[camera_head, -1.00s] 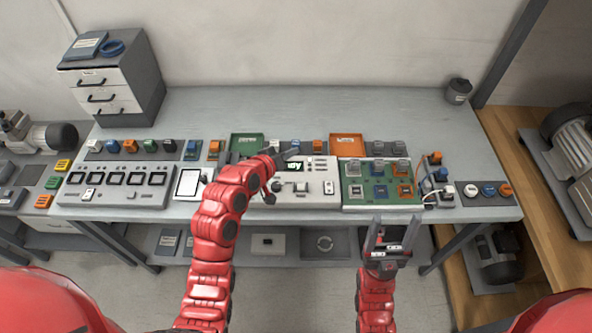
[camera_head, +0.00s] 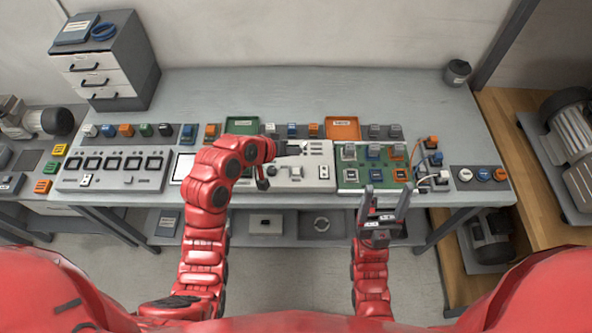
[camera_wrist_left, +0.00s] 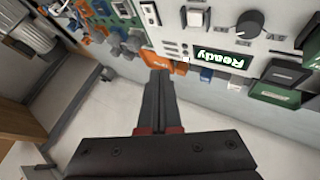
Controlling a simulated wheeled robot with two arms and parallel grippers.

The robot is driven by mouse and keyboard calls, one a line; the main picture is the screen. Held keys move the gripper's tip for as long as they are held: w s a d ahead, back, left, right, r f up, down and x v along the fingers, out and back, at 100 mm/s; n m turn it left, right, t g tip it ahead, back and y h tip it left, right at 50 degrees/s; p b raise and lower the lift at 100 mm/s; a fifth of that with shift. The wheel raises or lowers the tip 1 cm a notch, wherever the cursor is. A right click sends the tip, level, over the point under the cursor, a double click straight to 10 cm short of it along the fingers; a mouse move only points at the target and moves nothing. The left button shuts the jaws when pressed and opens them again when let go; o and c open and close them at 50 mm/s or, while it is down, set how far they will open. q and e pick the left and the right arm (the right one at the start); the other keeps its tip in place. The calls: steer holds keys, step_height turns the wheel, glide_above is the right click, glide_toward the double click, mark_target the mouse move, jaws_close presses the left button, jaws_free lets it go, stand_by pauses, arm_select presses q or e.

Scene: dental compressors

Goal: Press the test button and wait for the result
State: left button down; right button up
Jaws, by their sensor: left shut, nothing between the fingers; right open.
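The white test panel (camera_head: 318,172) stands mid-bench, partly behind my left arm. In the left wrist view its lit display (camera_wrist_left: 222,58) reads "Ready", seen tilted, with a dark round knob (camera_wrist_left: 250,24) and a white button (camera_wrist_left: 195,17) near it. I cannot tell which control is the test button. My left gripper (camera_head: 298,147) is over the panel's upper part, shut and empty; its fingertips (camera_wrist_left: 159,74) show apart from the white button in the wrist view. My right gripper (camera_head: 386,190) is open and empty in front of the bench, below the green circuit board (camera_head: 350,182).
A panel with several dark windows (camera_head: 120,168) lies left. Green (camera_head: 243,125) and orange (camera_head: 343,128) trays sit behind the test panel. Small coloured blocks line the bench. A drawer cabinet (camera_head: 105,70) stands at back left.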

mark_target(294, 174)
arm_select(q)
steer(key=shift+f+b, duration=2.1)
steer(key=shift+f, duration=1.9)
steer(key=shift+f+b, duration=0.4)
steer(key=shift+f+b, duration=0.35)
steer(key=shift+f, duration=0.15)
steer(key=shift+r+p, duration=0.4)
steer(key=shift+r, duration=0.5)
steer(key=shift+r, duration=0.1)
